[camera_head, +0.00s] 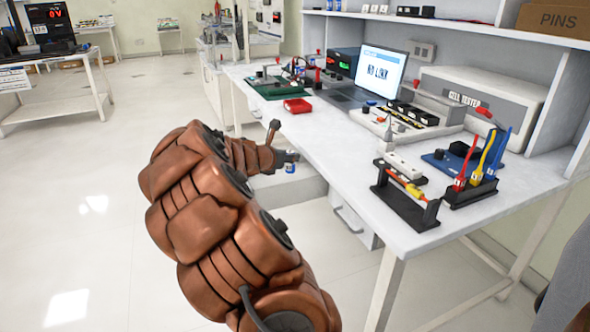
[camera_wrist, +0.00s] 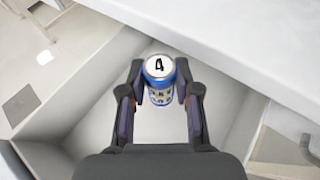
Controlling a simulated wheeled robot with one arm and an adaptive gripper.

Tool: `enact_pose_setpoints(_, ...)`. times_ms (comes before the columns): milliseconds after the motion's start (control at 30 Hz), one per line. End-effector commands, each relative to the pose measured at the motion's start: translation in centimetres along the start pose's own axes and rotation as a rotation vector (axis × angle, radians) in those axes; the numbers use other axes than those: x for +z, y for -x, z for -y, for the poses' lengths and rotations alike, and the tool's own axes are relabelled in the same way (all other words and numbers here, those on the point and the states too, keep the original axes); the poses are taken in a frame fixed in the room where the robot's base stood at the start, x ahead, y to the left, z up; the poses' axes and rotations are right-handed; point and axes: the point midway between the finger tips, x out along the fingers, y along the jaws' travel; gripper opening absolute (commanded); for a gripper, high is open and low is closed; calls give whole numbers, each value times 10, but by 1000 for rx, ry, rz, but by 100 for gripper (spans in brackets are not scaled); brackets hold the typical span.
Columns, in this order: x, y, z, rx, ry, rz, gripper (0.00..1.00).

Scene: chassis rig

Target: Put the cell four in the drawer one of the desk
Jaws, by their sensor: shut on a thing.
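Cell four (camera_wrist: 159,68) is a small blue and silver can with a black 4 on its white top. It is upright between the fingers of my gripper (camera_wrist: 160,92), which is shut on it. In the head view my gripper (camera_head: 284,157) is beside the desk's front edge, with the blue cell (camera_head: 290,168) below its fingertips. An open drawer (camera_wrist: 88,128) with pale walls lies below the cell in the wrist view. In the head view the open drawer (camera_head: 262,195) juts out from the desk (camera_head: 340,148), partly hidden by my arm. I cannot tell if the cell touches the drawer floor.
A closed drawer front with a handle (camera_head: 347,220) is nearer on the desk. The desktop holds a red tray (camera_head: 297,105), a laptop (camera_head: 378,70), a cell tester (camera_head: 478,95) and a black rig (camera_head: 405,200). The floor (camera_head: 90,200) at left is clear.

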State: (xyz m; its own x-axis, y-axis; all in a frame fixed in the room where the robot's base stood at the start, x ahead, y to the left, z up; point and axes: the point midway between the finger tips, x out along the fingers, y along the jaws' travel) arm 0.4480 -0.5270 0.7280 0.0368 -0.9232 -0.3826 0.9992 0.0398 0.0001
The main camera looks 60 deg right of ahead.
Motion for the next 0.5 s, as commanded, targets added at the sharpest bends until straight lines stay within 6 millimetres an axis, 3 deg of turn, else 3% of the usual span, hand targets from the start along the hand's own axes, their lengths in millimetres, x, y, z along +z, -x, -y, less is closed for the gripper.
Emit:
enact_pose_setpoints(33, -12, -5, 0, -1, 2, 2, 0)
enact_pose_setpoints(167, -25, -10, -1, 1, 1, 1, 0)
enact_pose_setpoints(500, -16, -33, -1, 1, -2, -1, 0)
